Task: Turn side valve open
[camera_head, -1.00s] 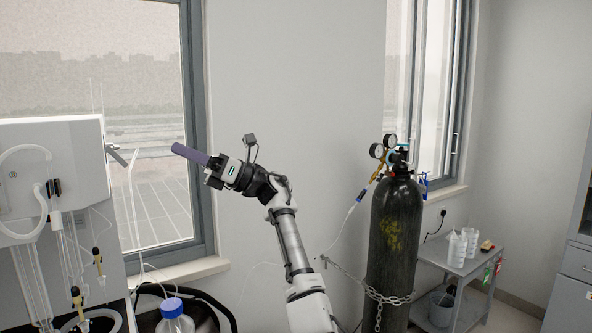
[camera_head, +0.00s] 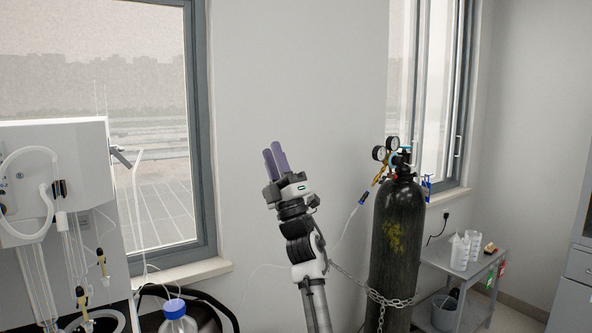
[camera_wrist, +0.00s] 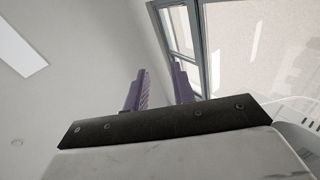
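My gripper (camera_head: 272,147) points up in the middle of the head view, in front of the bare wall. Its two purple fingers stand apart with nothing between them, and the gap also shows in the wrist view (camera_wrist: 158,88). A dark gas cylinder (camera_head: 397,235) stands to the right, with a regulator (camera_head: 383,170) and two round gauges on top. Black-and-yellow valves (camera_head: 102,262) hang on the glass apparatus at left. I cannot tell which fitting is the side valve. My gripper touches none of them.
A chain (camera_head: 390,301) wraps the cylinder. A grey cart (camera_head: 470,265) with white bottles stands at right. A white apparatus panel (camera_head: 60,165) and a blue-capped bottle (camera_head: 175,308) are at left. Open space lies between apparatus and cylinder.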

